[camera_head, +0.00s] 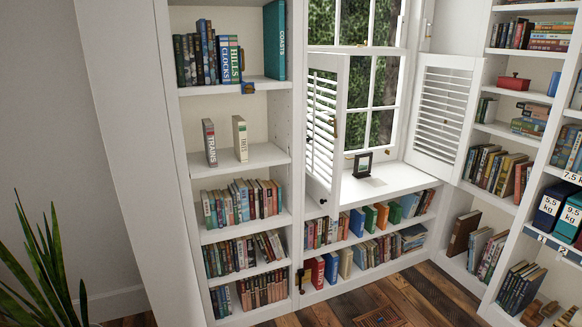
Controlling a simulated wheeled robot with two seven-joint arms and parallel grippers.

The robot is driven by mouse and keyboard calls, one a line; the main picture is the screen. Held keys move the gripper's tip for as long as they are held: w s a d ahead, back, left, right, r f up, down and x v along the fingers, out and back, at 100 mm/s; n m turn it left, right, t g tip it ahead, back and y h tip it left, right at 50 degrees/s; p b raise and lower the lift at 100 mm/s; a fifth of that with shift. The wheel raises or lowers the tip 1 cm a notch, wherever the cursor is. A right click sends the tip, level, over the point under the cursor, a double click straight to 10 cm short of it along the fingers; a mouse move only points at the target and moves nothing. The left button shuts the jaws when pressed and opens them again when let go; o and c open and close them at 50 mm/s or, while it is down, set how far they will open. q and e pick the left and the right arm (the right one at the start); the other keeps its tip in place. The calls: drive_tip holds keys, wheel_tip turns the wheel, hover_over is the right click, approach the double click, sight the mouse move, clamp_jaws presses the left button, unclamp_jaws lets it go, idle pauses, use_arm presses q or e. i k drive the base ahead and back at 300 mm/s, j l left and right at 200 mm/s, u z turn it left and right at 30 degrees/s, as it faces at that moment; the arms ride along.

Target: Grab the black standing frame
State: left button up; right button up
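Neither of my grippers shows in the head view.
The right shutter (443,105) is open too. A plant (45,265) stands at the lower left. The wooden floor (385,295) before the window looks mostly clear.

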sight(363, 161)
drive_tip(key=i+l, duration=0.15)
drive_tip(key=l, duration=0.25)
drive_tip(key=i+l, duration=0.2)
drive_tip(key=l, duration=0.2)
drive_tip(key=i+l, duration=0.15)
drive_tip(key=l, duration=0.25)
drive_tip(key=i+l, duration=0.15)
drive_tip(key=l, duration=0.2)
drive_tip(key=i+l+u, duration=0.1)
drive_tip(key=l, duration=0.3)
drive_tip(key=i+l, duration=0.25)
drive_tip(key=l, duration=0.15)
drive_tip(key=i+l, duration=0.15)
drive_tip(key=l, duration=0.3)
drive_tip(key=i+l+u, duration=0.1)
drive_tip(key=u, duration=0.9)
drive_tip(key=i+l+u, duration=0.15)
drive_tip(key=l+u, duration=0.2)
drive_tip(key=l, duration=0.25)
drive_tip(key=i+l+u, duration=0.1)
drive_tip(key=l+u, duration=0.3)
drive_tip(key=l, duration=0.25)
drive_tip(key=l+u, duration=0.35)
drive_tip(key=l, duration=0.95)
drive_tip(key=k+l+u, duration=0.1)
drive_tip(key=l, duration=0.6)
drive_tip(key=k+l, duration=0.1)
drive_tip(key=l, duration=0.55)
